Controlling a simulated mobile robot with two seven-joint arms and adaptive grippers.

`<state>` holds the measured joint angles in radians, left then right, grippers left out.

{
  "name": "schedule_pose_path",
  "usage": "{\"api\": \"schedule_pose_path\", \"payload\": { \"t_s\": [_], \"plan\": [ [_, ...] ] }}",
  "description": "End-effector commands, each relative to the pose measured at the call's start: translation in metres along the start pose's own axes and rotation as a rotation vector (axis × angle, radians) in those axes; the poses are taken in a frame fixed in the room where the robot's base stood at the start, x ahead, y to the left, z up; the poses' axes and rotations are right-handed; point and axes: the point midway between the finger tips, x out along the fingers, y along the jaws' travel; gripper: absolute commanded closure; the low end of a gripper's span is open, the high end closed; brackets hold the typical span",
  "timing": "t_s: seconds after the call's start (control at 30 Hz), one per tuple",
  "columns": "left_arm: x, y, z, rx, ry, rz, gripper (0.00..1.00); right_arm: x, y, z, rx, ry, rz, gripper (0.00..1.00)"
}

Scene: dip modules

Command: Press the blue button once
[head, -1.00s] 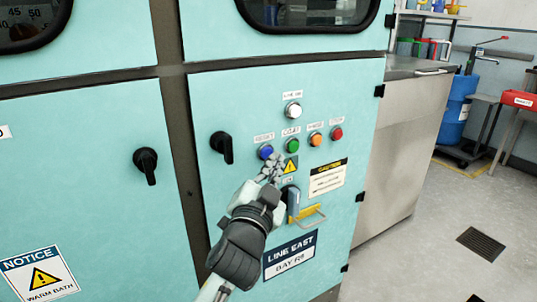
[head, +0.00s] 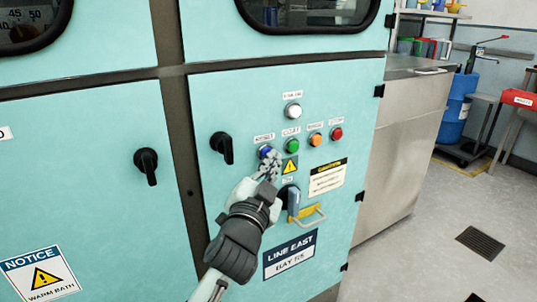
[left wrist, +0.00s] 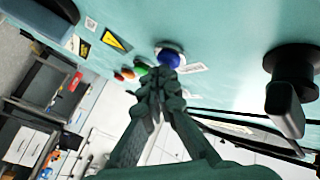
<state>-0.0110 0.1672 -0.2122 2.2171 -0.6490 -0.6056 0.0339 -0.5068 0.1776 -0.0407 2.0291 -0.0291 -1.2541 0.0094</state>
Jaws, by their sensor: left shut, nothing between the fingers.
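The blue button (head: 265,151) is at the left end of a row of buttons on the teal cabinet door. The gripper partly covers it in the head view. In the left wrist view the blue button (left wrist: 168,58) shows just beyond the fingertips. My left gripper (head: 270,160) is shut with nothing between its fingers. Its tips (left wrist: 166,76) are at or very close to the button; I cannot tell whether they touch it. My right gripper is not in view.
Green (head: 292,146), orange (head: 315,139) and red (head: 336,133) buttons sit to the right of the blue one, with a white button (head: 293,110) above. A black knob (head: 222,147) is to the left. A handle with a yellow plate (head: 304,212) is below.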

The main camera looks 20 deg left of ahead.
Motion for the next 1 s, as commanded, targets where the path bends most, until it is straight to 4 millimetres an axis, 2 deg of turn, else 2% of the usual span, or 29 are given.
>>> {"api": "schedule_pose_path", "payload": {
  "t_s": [0.63, 1.0],
  "plan": [
    [0.003, -0.002, 0.003, 0.001, -0.002, -0.001, 1.0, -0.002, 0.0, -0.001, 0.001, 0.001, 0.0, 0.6],
    [-0.008, 0.006, -0.005, -0.001, -0.002, -0.001, 1.0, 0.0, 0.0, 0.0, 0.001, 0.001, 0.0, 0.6]
  ]
}}
